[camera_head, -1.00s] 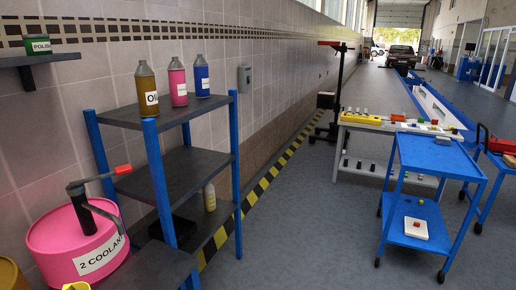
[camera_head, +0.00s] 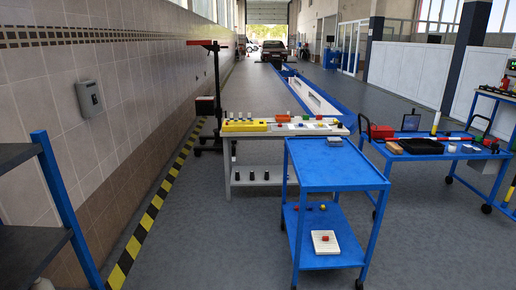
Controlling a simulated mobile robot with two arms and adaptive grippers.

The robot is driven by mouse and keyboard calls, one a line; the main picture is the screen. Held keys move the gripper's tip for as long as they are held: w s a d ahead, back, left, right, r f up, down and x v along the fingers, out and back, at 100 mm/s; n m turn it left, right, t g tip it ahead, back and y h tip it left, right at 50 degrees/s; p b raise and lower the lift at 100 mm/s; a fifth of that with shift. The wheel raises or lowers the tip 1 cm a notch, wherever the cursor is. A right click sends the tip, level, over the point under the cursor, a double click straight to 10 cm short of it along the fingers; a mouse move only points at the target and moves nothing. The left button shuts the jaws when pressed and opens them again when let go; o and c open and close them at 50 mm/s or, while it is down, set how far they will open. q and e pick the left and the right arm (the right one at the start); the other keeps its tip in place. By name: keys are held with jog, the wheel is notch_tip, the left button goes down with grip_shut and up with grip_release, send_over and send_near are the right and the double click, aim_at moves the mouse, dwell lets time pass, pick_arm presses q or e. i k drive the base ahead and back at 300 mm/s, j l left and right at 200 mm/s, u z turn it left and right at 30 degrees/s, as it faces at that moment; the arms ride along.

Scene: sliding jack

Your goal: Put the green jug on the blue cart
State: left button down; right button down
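A blue cart (camera_head: 331,166) stands in the middle right, with a blue top, a lower shelf and wheels. A small grey-white item (camera_head: 335,141) lies at the far edge of its top, and the rest of the top is bare. A second blue cart (camera_head: 458,150) stands to its right with a red box, a black tray and other items on it. I see no green jug in the head view now. Neither of my grippers is in view.
A blue-post shelf rack (camera_head: 58,190) cuts in at the left edge. A workbench (camera_head: 242,139) with small parts stands behind the central cart. The lower shelf of that cart holds a white block (camera_head: 324,242). The floor between rack and cart is clear.

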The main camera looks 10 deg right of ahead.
aim_at(330, 160)
jog(key=i+l+u, duration=0.15)
jog(key=i, duration=1.35)
jog(key=i+z, duration=0.3)
jog(key=i, duration=0.25)
jog(key=i+z, duration=0.35)
jog(key=i, duration=0.25)
jog(key=i+j+z, duration=0.3)
jog(key=i, duration=0.2)
